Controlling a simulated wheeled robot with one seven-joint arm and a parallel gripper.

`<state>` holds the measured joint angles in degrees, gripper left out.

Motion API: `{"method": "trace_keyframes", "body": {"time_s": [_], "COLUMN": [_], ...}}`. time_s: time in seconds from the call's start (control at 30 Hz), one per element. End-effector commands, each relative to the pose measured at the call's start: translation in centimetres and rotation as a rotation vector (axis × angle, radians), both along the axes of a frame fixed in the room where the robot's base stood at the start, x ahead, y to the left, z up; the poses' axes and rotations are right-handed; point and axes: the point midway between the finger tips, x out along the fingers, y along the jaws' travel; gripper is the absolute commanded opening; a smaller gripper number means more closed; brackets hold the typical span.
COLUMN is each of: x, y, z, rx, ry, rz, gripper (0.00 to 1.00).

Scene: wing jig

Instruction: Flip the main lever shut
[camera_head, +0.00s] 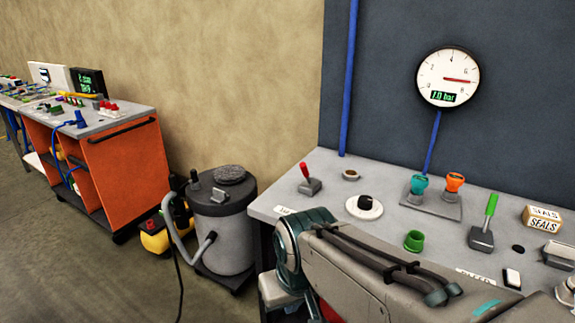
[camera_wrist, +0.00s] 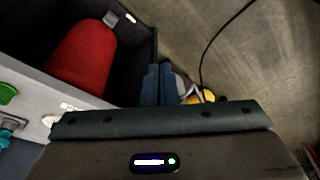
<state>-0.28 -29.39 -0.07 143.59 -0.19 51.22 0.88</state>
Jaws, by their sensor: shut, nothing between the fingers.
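A lever with a red handle (camera_head: 304,171) stands on a small grey base at the bench's left end, its handle raised and leaning slightly left. A larger lever with a green handle (camera_head: 491,206) stands raised on a grey base to the right. I cannot read a label that tells which is the main one. A round gauge (camera_head: 448,77) on the panel reads 7.0 bar. My gripper (camera_wrist: 160,70) shows in the wrist view with its two blue-grey fingers together, empty, above the floor beyond the bench edge. In the head view my arm hides it.
A grey vacuum (camera_head: 222,225) stands left. A red object (camera_wrist: 82,60) lies in a dark compartment.

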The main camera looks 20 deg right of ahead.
Motion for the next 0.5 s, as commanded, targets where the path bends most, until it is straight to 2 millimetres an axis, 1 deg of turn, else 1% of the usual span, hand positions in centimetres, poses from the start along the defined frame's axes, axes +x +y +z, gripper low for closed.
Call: {"method": "trace_keyframes", "body": {"time_s": [0.33,0.43,0.5], "x": [0.2,1.2,2.6], "y": [-0.1,-0.8,-1.9], "z": [0.0,-0.1,-0.2], "rx": [-0.008,-0.050,-0.109], "ry": [0.003,0.016,0.036], "rz": [0.010,0.060,0.126], "gripper": [0.00,0.00,0.00]}}
